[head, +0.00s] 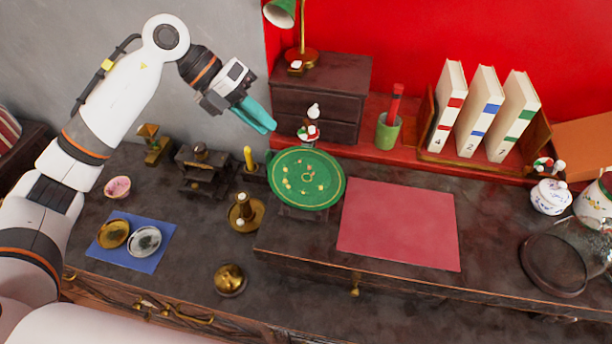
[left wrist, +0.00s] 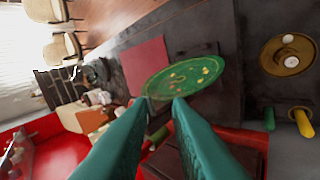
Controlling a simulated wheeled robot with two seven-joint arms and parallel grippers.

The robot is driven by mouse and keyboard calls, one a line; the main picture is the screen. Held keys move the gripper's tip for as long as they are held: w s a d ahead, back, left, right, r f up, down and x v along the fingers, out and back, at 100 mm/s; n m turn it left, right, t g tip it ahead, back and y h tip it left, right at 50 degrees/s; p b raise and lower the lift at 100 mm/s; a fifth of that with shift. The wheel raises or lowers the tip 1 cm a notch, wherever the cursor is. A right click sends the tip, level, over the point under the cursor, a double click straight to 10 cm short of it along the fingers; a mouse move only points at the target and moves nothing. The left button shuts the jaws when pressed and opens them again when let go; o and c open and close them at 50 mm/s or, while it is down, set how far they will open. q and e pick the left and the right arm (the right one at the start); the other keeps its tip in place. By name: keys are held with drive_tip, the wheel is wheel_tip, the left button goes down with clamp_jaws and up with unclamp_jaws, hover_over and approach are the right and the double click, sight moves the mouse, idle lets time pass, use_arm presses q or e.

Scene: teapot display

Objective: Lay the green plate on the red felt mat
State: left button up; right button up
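The green plate (head: 306,180), with a gold rim line and gold spots, rests on a small dark stand, its face tilted toward me. The red felt mat (head: 398,224) lies flat and bare just right of it. My left gripper (head: 268,127) is above and behind the plate's left side in the head view, its teal fingers apart from it. In the left wrist view the fingers (left wrist: 162,100) are parted with nothing between them; the plate (left wrist: 186,76) shows beyond the tips and the mat (left wrist: 145,64) beyond that. My right gripper is not in view.
A small drawer chest (head: 325,92) and a green cup (head: 387,132) stand behind. A glass dome (head: 565,255) is at the right. A blue mat (head: 133,256) with two small dishes lies at the left.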

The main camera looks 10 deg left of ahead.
sight(299, 147)
use_arm(q)
drive_tip(key=w+a+f+n+t+h+b, duration=0.1)
drive_tip(key=a+f+n+h, duration=0.15)
drive_tip(key=n, duration=0.75)
drive_tip(key=w+a+f+n+h, duration=0.1)
drive_tip(key=a+n+h, duration=0.15)
drive_tip(key=n, duration=0.65)
drive_tip(key=shift+n, duration=0.3)
drive_tip(key=p+x, duration=0.1)
drive_tip(key=x, duration=0.3)
drive_tip(key=p+x, duration=0.1)
drive_tip(key=x, duration=0.3)
drive_tip(key=p+x, duration=0.1)
drive_tip(key=x, duration=0.3)
drive_tip(key=shift+s+r, duration=0.1)
drive_tip(key=shift+s, duration=0.3)
drive_tip(key=shift+d+f, duration=0.25)
drive_tip(key=shift+d, duration=0.2)
clamp_jaws()
